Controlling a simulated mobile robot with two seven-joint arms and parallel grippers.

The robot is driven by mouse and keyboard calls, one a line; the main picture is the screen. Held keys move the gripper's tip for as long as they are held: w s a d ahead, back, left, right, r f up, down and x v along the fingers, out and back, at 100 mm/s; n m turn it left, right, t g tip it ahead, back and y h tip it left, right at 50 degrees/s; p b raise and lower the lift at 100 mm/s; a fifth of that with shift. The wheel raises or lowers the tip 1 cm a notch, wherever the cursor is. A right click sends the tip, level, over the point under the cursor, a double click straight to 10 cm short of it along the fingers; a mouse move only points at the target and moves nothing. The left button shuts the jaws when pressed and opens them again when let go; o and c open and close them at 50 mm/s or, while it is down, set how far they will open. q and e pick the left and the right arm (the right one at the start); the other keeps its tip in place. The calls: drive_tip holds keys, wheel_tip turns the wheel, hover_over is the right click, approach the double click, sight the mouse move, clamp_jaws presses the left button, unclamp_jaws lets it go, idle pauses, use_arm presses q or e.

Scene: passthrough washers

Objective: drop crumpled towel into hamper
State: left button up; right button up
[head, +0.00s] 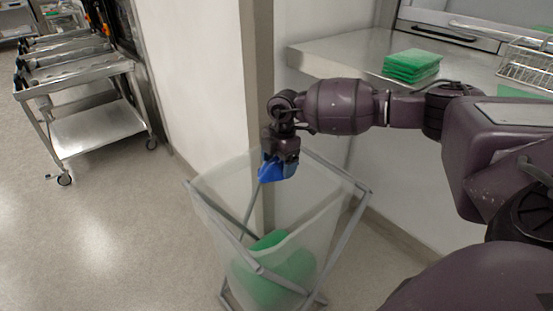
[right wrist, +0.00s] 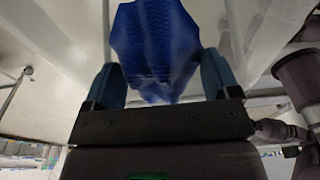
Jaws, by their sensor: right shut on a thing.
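A crumpled blue towel (head: 270,172) hangs from my right gripper (head: 281,160), above the opening of the hamper. In the right wrist view the blue towel (right wrist: 155,45) sits between the two fingers of the right gripper (right wrist: 163,80), which is shut on it. The hamper (head: 219,190) is a translucent bag on a grey folding frame, standing on the floor. A green cloth-like bundle (head: 268,275) shows inside it, low down. My left gripper is not in view.
A steel counter (head: 335,50) at the right holds a stack of folded green towels (head: 411,65) and a wire basket (head: 527,64). A wall corner post (head: 258,90) stands right behind the hamper. A steel cart (head: 95,130) is at the left. The floor between is clear.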

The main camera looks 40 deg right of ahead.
sight(278, 170)
wheel_tip(278, 170, down, 3)
drive_tip(key=shift+r+b, duration=0.1)
drive_tip(key=shift+b, duration=0.45)
drive_tip(key=shift+f+b, duration=0.4)
drive_tip(key=shift+f, duration=0.25)
drive_tip(key=shift+r, duration=0.15)
drive_tip(key=o, duration=0.8)
drive_tip(key=shift+r, duration=0.4)
drive_tip(key=r, duration=0.3)
drive_tip(key=r+p, duration=0.1)
drive_tip(key=r, duration=0.2)
drive_tip(key=d+r+p, duration=0.1)
drive_tip(key=r, duration=0.2)
drive_tip(key=shift+w, duration=0.1)
drive_tip(key=shift+d+r, duration=0.15)
drive_tip(key=shift+r, duration=0.3)
